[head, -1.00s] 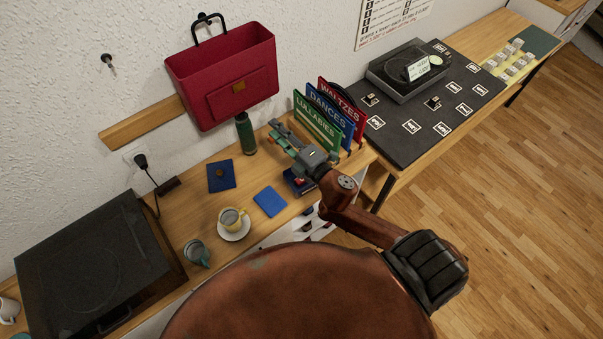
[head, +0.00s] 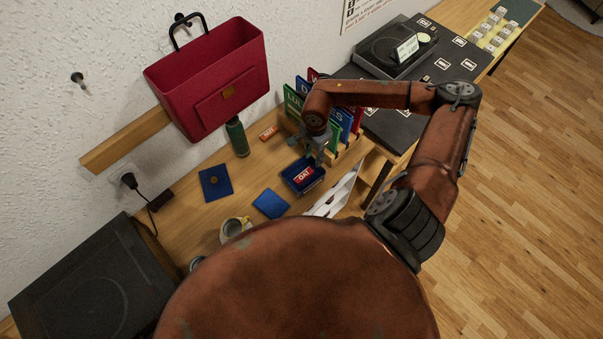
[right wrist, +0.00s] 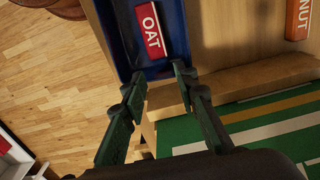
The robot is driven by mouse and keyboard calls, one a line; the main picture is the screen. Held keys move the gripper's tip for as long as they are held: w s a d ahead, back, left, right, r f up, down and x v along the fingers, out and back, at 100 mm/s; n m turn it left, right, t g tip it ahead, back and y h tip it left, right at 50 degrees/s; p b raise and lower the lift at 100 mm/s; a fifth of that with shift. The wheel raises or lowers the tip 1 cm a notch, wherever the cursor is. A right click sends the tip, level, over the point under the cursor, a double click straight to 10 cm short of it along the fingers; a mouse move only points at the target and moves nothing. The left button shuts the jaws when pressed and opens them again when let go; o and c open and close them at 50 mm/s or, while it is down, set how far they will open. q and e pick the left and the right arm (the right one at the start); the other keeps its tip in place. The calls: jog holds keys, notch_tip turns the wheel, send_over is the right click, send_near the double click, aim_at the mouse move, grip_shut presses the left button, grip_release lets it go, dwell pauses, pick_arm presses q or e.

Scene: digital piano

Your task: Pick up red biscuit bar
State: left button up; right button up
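The red biscuit bar (head: 305,175) is labelled OAT and lies in a small blue tray (head: 288,176) on the wooden desk. In the right wrist view the red bar (right wrist: 150,31) lies beyond the fingertips, inside the blue tray (right wrist: 113,38). My right gripper (head: 318,155) is beside the tray on its far side in the head view, next to the coloured dividers. In the right wrist view the fingers of my right gripper (right wrist: 158,82) are spread apart, with nothing between them. My left gripper is not in view.
An orange NUT bar (head: 268,133) lies behind the tray. The green LULLABIES divider (head: 292,101) and others stand close to my right gripper. A green bottle (head: 237,137), blue notebook (head: 270,203) and cup (head: 234,228) stand left of the tray.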

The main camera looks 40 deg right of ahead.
aim_at(311, 169)
jog(key=f, duration=0.5)
jog(key=f+p, duration=0.1)
jog(key=f, duration=0.1)
jog(key=shift+a+f, duration=0.15)
jog(key=shift+a, duration=0.2)
jog(key=shift+c, duration=0.7)
jog(key=c, duration=0.5)
